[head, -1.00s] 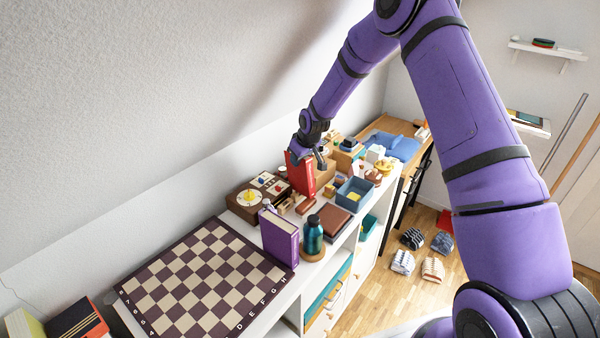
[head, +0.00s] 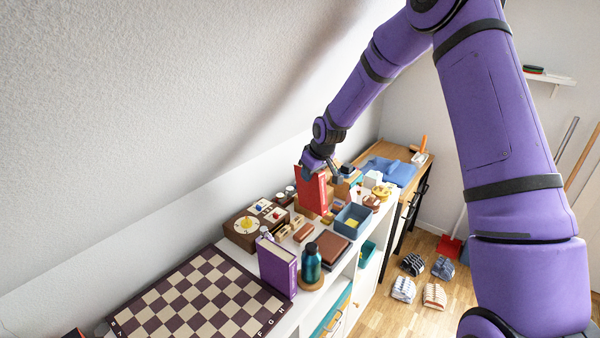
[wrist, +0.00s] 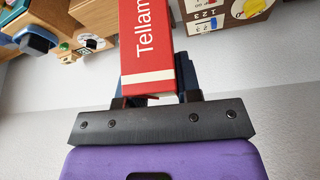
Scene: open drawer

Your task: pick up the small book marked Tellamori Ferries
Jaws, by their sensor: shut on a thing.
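The red book (head: 313,194) stands upright in my gripper above the white cabinet top, among small objects. In the wrist view its spine (wrist: 148,40) shows white letters reading "Tellam", cut off by the frame edge, and a white band. My gripper (head: 318,166) is shut on the book's upper end. The wrist view shows my gripper (wrist: 153,92) with a dark finger on each side of the book. I cannot tell whether the book's lower edge is clear of the surface.
A purple book (head: 278,265) and a teal bottle (head: 311,265) stand in front. A blue-grey bin (head: 352,218) is at right, a brown game box (head: 242,228) at left. A chessboard (head: 200,305) covers the near top. The sloping wall is close behind.

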